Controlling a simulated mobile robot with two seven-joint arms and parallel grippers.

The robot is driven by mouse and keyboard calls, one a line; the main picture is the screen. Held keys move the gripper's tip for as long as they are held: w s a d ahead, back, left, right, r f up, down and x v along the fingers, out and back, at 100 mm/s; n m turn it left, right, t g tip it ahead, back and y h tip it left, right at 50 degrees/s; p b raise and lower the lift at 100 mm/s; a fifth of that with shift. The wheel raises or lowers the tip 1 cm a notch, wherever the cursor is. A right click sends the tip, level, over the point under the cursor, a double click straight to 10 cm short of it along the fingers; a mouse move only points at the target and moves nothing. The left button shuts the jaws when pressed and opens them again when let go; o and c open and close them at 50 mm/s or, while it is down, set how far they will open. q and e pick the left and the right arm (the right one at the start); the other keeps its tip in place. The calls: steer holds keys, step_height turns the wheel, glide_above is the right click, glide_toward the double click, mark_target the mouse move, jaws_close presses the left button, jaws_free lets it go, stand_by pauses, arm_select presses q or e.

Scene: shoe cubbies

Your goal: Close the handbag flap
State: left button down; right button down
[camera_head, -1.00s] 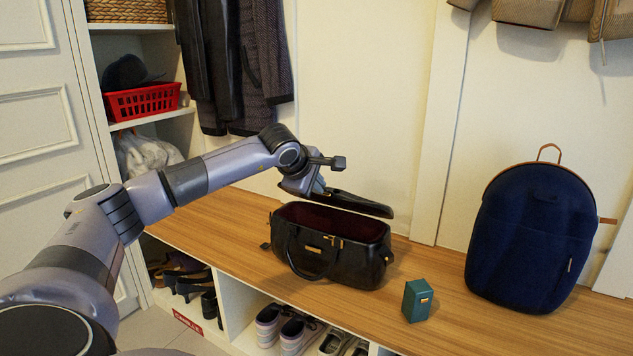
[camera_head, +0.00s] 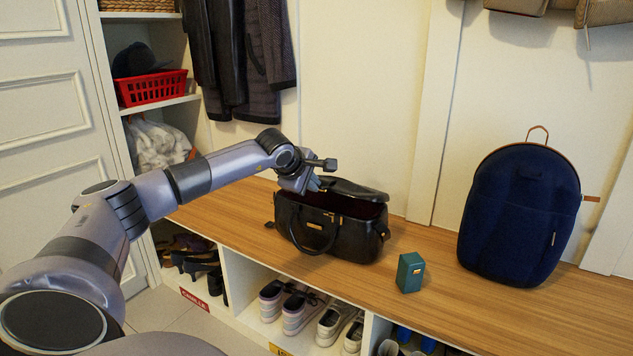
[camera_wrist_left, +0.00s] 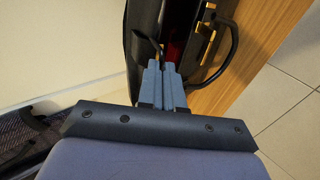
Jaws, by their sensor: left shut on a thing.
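The black handbag (camera_head: 345,235) stands upright on the wooden bench, its front handle hanging down and gold clasp parts showing. Its dark flap (camera_head: 358,190) slants low over the opening, with a gap of dark red lining still visible under it. In the left wrist view, the closed fingers (camera_wrist_left: 160,72) reach the black flap (camera_wrist_left: 140,35) beside the red lining and gold clasp (camera_wrist_left: 207,30); the exact grip is partly hidden. My right gripper is not in view.
A small teal box (camera_head: 410,272) stands right of the bag, and a navy backpack (camera_head: 520,215) leans on the wall farther right. Coats (camera_head: 245,60) hang behind my arm. Shoes fill the cubbies below. The bench front (camera_head: 330,272) is clear.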

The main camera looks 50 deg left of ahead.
arm_select(q)
steer(key=c, duration=1.5)
jaws_free()
steer(key=shift+d, duration=0.25)
steer(key=shift+o, duration=1.2)
steer(key=shift+a, duration=0.25)
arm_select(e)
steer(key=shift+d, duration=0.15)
arm_select(q)
steer(key=p+v, duration=0.1)
steer(key=v, duration=0.6)
steer(key=shift+p, duration=0.4)
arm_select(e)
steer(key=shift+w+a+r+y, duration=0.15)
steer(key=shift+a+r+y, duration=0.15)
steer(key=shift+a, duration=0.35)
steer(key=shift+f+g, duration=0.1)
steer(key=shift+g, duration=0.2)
